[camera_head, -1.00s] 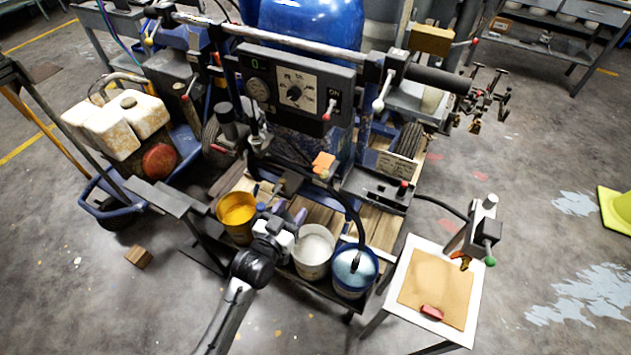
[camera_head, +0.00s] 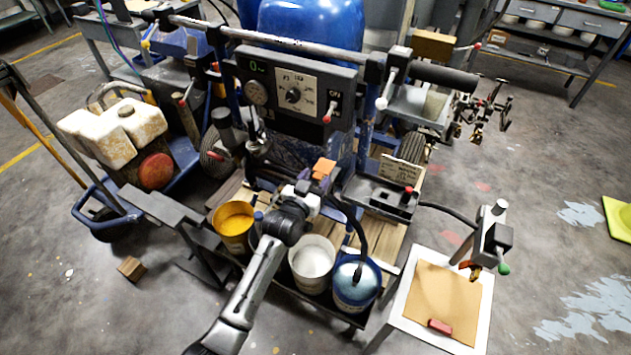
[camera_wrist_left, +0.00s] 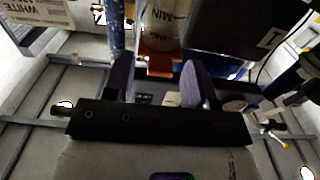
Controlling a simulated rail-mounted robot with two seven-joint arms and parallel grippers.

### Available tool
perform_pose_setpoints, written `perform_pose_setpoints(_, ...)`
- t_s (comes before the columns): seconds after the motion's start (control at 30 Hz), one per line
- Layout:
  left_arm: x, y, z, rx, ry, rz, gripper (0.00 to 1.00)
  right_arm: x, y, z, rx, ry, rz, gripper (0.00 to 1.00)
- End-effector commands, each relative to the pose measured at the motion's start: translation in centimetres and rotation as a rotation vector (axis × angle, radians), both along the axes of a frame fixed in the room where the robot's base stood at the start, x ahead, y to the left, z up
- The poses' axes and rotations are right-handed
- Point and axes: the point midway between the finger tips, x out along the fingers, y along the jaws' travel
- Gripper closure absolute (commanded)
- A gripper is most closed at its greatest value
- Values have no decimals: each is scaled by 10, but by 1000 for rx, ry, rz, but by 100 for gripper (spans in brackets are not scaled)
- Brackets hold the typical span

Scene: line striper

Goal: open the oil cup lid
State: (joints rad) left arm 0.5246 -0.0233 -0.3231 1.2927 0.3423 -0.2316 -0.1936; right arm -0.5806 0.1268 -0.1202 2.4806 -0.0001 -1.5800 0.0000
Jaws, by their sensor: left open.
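The oil cup shows in the left wrist view as a clear cup (camera_wrist_left: 163,25) with upside-down MIN and MAX marks. Its orange lid (camera_wrist_left: 160,66) sits at the cup's end nearest my gripper. In the head view the orange lid (camera_head: 323,169) shows below the control panel, and the cup body is hidden. My left gripper (camera_head: 312,189) is just in front of the lid. In the wrist view its purple fingers (camera_wrist_left: 160,80) are spread apart, with the lid between or just beyond their tips; I cannot tell if they touch it. My right gripper is not in view.
A yellow paint bucket (camera_head: 233,228), a white one (camera_head: 312,262) and a blue one (camera_head: 356,284) stand close around my left forearm. The control panel (camera_head: 297,92) rises behind the lid. A black hose (camera_head: 356,222) curves down right of the gripper. A small white table (camera_head: 402,322) stands right.

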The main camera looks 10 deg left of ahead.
Motion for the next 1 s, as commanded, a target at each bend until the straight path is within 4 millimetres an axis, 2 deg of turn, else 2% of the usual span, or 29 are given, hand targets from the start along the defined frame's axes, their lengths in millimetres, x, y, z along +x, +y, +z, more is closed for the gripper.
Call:
perform_pose_setpoints(0.37,4,-2,0,0,0,0,49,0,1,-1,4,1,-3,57)
perform_pose_setpoints(0.9,3,-1,0,-1,0,0,99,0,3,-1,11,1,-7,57)
perform_pose_setpoints(1.0,3,-1,0,-1,0,0,100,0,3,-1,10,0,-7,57)
